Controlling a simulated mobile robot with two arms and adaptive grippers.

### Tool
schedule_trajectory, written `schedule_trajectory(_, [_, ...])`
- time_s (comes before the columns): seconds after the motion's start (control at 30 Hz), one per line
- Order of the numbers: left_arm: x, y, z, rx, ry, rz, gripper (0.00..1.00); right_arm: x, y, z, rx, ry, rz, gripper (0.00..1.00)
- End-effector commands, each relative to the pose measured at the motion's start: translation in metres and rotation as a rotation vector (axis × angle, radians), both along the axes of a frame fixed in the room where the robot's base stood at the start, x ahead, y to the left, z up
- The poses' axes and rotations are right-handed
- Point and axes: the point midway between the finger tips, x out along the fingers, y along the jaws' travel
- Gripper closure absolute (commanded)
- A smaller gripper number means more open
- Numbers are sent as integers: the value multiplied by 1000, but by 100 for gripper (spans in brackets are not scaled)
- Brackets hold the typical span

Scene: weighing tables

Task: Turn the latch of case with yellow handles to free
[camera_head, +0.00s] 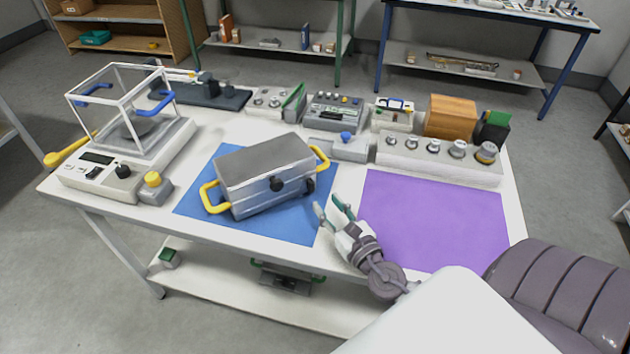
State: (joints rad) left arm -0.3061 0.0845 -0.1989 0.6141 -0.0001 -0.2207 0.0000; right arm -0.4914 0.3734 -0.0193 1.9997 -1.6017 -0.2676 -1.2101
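The grey case with yellow handles (265,172) sits on the blue mat (290,228), turned at an angle, with its lid down. One yellow handle is at its left end and one at its right end. A dark round latch knob (276,184) is on its front face, and another dark part (309,185) shows near the front right corner. My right gripper (332,208) is just right of the case's front right corner, low over the table between the blue and purple mats. Its fingers are apart with nothing between them. My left gripper is out of view.
The purple mat (435,222) is bare. A glass-walled balance (92,176) and a small grey box with a yellow knob (155,188) stand left. A weight rack (440,162), an orange-brown box (450,117) and instruments line the back.

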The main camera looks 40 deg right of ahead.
Motion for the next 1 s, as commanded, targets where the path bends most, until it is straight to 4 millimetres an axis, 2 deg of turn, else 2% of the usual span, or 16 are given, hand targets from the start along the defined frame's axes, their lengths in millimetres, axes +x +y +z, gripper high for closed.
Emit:
schedule_trajectory(0.03, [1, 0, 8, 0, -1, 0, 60, 13, -1, 5, 2, -3, -1, 60])
schedule_trajectory(0.1, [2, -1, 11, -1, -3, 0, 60, 26, -2, 4, 3, -2, -2, 60])
schedule_trajectory(0.3, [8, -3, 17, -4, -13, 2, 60, 55, -4, 1, 2, -1, -1, 60])
schedule_trajectory(0.5, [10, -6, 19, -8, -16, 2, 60, 66, -5, 0, 1, 1, 0, 60])
schedule_trajectory(0.77, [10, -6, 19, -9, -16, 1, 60, 66, -5, -1, 1, 1, 0, 60])
schedule_trajectory(1.0, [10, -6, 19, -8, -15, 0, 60, 66, -5, 0, 1, 1, 0, 100])
